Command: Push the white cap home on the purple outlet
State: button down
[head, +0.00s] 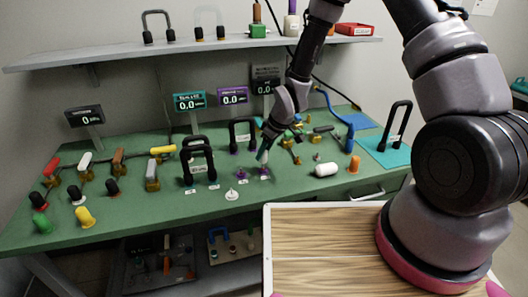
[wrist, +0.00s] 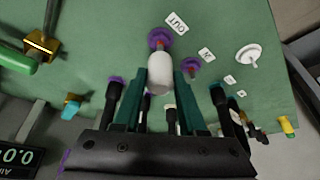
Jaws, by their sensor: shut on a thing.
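The white cap (wrist: 161,75) is between the teal fingertips of my gripper (wrist: 158,88) in the wrist view, and the gripper is shut on it. The cap's far end overlaps the purple outlet (wrist: 160,36), next to the OUT label (wrist: 177,22). How far the cap sits on the outlet cannot be told. In the head view my gripper (head: 263,154) points down just above the purple outlet (head: 264,173). The held cap is not clear there. A second purple port (wrist: 190,66) stands beside it near the IN label (wrist: 206,54).
A white disc with a stub (head: 231,195) lies in front of the ports. Black handles (head: 198,165) stand to the left. A white cylinder (head: 327,170) and an orange cap (head: 354,164) are to the right.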

aim_at(264, 159)
jog(key=shift+f, duration=1.75)
jog(key=shift+c, duration=2)
grip_release()
jog(key=v, duration=1)
jog(key=shift+r, duration=0.35)
jog(key=shift+d, duration=0.15)
